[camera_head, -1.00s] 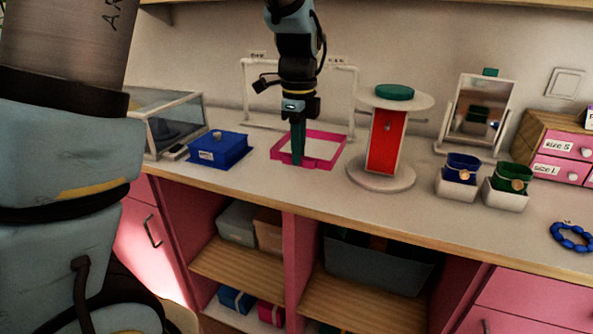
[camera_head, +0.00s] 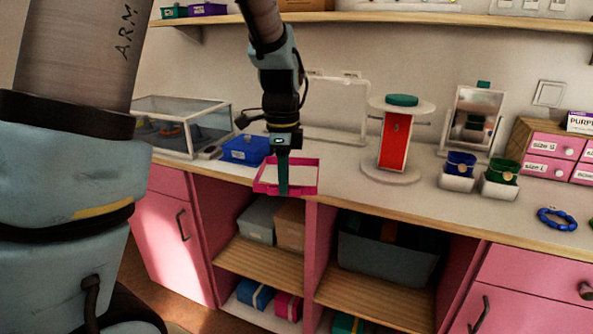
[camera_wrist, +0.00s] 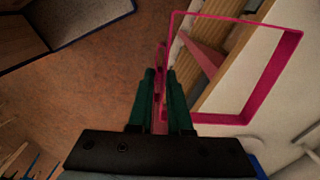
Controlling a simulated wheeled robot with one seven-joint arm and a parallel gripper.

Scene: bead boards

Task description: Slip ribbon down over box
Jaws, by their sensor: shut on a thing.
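The ribbon is a stiff pink square loop (camera_head: 303,190). My gripper (camera_head: 283,190) is shut on the near side of it, and its teal fingers point down. The loop is held level at the counter's front edge, partly past it. In the wrist view, the loop (camera_wrist: 275,78) extends to the right of my gripper (camera_wrist: 161,76), with counter and shelf edge showing through its opening. The blue box (camera_head: 245,149) sits on the counter behind and left of the loop, partly hidden by my gripper and the loop.
A glass case (camera_head: 183,125) stands left of the blue box. A round white stand (camera_head: 391,176) with a red middle stands to the right. Farther right are a mirror (camera_head: 473,108), small blue and green bands in white trays, and pink drawers (camera_head: 549,146). Open shelves lie below the counter.

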